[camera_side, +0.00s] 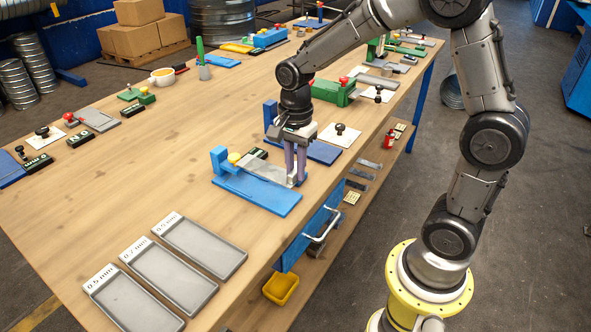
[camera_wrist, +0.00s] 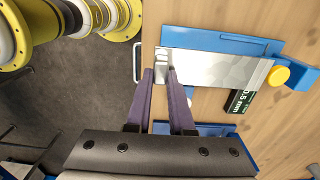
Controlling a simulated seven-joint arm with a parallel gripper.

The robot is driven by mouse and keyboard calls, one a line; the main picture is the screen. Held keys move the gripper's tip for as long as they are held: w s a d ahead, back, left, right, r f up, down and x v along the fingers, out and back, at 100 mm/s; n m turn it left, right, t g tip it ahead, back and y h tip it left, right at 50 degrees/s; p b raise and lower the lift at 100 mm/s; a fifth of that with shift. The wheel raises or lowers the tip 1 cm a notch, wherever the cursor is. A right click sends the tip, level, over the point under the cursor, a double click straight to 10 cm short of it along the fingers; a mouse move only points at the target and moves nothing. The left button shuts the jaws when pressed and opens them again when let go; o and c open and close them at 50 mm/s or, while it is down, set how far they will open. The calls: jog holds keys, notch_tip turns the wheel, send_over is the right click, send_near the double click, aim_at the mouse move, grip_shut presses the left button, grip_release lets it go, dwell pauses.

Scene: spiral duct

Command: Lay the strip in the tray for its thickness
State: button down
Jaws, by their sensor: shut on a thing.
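The thin silvery strip (camera_side: 265,171) lies along a blue gauge stand (camera_side: 258,194), its far end by the post and yellow knob (camera_side: 234,158). The strip also shows in the wrist view (camera_wrist: 215,68). My gripper (camera_side: 296,176), with purple fingers, is shut on the small grey block at the strip's near end; the fingertips (camera_wrist: 160,74) sit either side of it. A dark readout (camera_wrist: 243,98) beside the stand appears to read 0.5 mm. Three grey trays stand at the front: a back one (camera_side: 201,247), a middle one (camera_side: 168,277) and a front one (camera_side: 132,307).
The tray labels are small; the middle seems to say 0.7 mm, the others are hard to read. Other blue and green gauges (camera_side: 333,91) stand farther back. Bare wood lies between stand and trays.

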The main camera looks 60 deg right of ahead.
jog(key=shift+s+r+m, duration=0.1)
jog(key=shift+m, duration=0.5)
jog(key=shift+w+a+r+m, duration=0.15)
jog(key=shift+w+r+m, duration=0.3)
jog(key=shift+w, duration=0.2)
jog(key=shift+w+a+r+m, duration=0.1)
jog(key=shift+w+r+m, duration=0.2)
jog(key=shift+w+m, duration=0.25)
jog(key=w+a+r, duration=0.1)
jog(key=w+a, duration=0.3)
jog(key=n, duration=0.3)
send_over(166, 330)
notch_tip(166, 330, down, 3)
jog(key=shift+f, duration=3.75)
